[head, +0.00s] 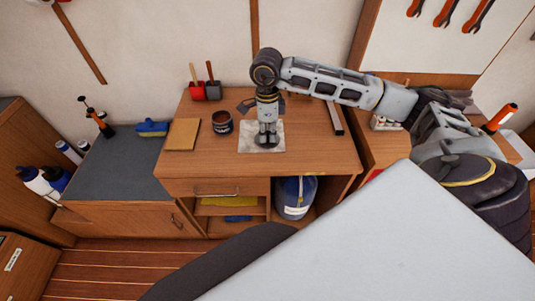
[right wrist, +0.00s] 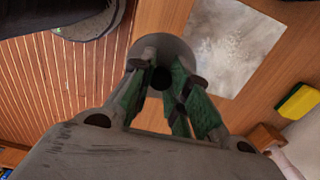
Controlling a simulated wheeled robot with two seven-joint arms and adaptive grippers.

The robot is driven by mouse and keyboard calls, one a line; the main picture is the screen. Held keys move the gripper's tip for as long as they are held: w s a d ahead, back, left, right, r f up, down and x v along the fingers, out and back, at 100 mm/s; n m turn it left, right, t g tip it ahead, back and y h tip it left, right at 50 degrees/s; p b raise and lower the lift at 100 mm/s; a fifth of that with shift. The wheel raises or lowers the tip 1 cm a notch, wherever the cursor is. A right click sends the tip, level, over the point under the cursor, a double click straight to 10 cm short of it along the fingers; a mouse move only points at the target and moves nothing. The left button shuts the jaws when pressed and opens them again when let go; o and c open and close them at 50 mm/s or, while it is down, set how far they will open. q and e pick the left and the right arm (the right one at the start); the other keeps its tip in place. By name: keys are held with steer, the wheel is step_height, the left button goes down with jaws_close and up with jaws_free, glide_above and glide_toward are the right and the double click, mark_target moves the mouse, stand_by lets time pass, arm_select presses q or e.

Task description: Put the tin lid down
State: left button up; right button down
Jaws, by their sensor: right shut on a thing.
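My right gripper (head: 267,138) points down over a pale square sheet (head: 275,145) on the wooden workbench. In the right wrist view the gripper (right wrist: 163,82) is shut on the tin lid (right wrist: 180,48), a round grey disc beyond the green-padded fingers. In the head view the lid is mostly hidden by the gripper. The sheet also shows in the right wrist view (right wrist: 235,40), up and to the right of the lid. I cannot tell how high the lid is above the bench. An open dark tin (head: 222,123) stands left of the sheet. My left gripper is not in view.
A tan board (head: 182,134) lies left of the tin. Red holders with handles (head: 205,90) stand at the back. A yellow and green sponge (right wrist: 297,102) shows in the right wrist view. The bench's front left is clear. A blue cylinder (head: 295,196) sits below.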

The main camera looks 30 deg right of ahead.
glide_above(268, 159)
step_height(268, 159, down, 5)
steer(key=shift+w+p, duration=0.1)
steer(key=shift+p, duration=0.2)
steer(key=shift+f, duration=1.95)
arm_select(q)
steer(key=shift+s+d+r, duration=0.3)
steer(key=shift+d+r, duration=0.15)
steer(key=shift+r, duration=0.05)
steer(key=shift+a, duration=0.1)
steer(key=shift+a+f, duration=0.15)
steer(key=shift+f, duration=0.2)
arm_select(e)
steer(key=shift+f, duration=0.35)
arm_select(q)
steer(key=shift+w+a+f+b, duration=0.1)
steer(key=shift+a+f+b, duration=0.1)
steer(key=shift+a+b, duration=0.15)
arm_select(e)
steer(key=shift+f, duration=0.2)
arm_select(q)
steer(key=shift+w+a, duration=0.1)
arm_select(e)
steer(key=c, duration=1.4)
jaws_free()
steer(key=shift+o, duration=0.2)
